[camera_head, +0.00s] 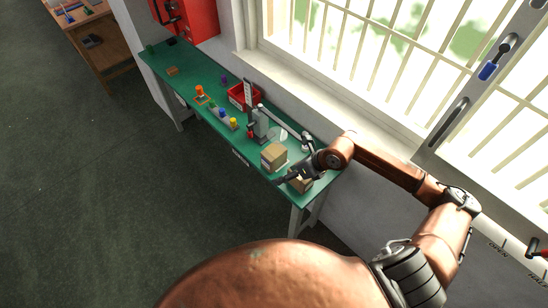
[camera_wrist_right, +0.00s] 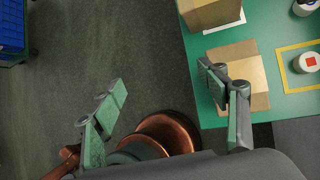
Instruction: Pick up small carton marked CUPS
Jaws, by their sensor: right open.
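Two plain brown cartons are at the near end of the green bench. One carton (camera_head: 274,155) stands just beyond my right gripper (camera_head: 288,178); it shows at the top of the right wrist view (camera_wrist_right: 212,12). The other carton (camera_head: 302,185) is partly hidden under the gripper; in the right wrist view this carton (camera_wrist_right: 250,68) lies behind the right-hand finger. I cannot read a CUPS mark on either. In the right wrist view my right gripper (camera_wrist_right: 163,80) is open and empty, with its left-hand finger over the floor beyond the bench edge. My left gripper is not in view.
The green bench (camera_head: 186,78) also bears a red bin (camera_head: 240,97), a grey pad printer (camera_head: 261,125) and several small coloured pots. A yellow-outlined square (camera_wrist_right: 287,68) with a white round container (camera_wrist_right: 307,62) is beside the cartons. A barred window is behind; the floor in front is clear.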

